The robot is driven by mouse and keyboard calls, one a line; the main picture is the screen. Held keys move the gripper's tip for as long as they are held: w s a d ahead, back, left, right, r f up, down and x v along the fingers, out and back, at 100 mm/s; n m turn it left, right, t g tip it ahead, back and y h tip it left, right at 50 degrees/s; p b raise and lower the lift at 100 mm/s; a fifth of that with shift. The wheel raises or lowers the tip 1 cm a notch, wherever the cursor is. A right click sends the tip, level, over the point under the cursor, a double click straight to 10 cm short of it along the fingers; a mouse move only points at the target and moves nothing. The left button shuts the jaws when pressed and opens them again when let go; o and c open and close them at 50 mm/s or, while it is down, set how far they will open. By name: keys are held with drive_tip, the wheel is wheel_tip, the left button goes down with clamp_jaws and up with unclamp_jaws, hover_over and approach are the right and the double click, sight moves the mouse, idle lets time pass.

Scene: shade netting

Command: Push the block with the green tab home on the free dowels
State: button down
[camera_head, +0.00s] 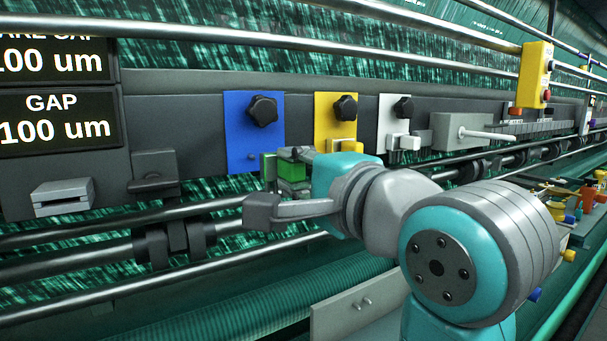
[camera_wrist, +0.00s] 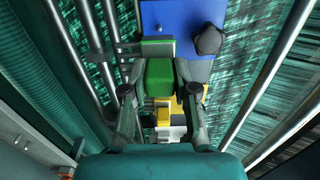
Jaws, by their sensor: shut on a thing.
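The block with the green tab (camera_head: 291,170) is at the lower edge of the blue plate (camera_head: 240,132). In the wrist view the green tab (camera_wrist: 159,77) sits between the two fingers of my gripper (camera_wrist: 160,96), which is shut on it. A grey piece (camera_wrist: 156,48) lies just beyond the tab, against or close to the blue plate (camera_wrist: 165,14). A small pin-like spot (camera_head: 252,157) shows low on the blue plate; I cannot tell if it is a free dowel. The block's contact face and any dowels behind it are hidden.
A black knob (camera_head: 263,111) stands out from the blue plate. A yellow plate (camera_head: 323,111) and a white plate (camera_head: 391,113), each with a knob, are to the right. Metal rails (camera_head: 200,37) run above, and a dark shaft (camera_head: 60,262) runs below.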

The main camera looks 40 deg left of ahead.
sight(280, 164)
drive_tip(key=shift+w+a, duration=0.1)
drive_tip(key=shift+a, duration=0.1)
drive_tip(key=shift+x, duration=1.9)
drive_tip(key=shift+x, duration=1.35)
idle(0.4)
drive_tip(key=c, duration=0.8)
unclamp_jaws()
drive_tip(key=v, duration=1.2)
drive_tip(key=shift+d, duration=0.1)
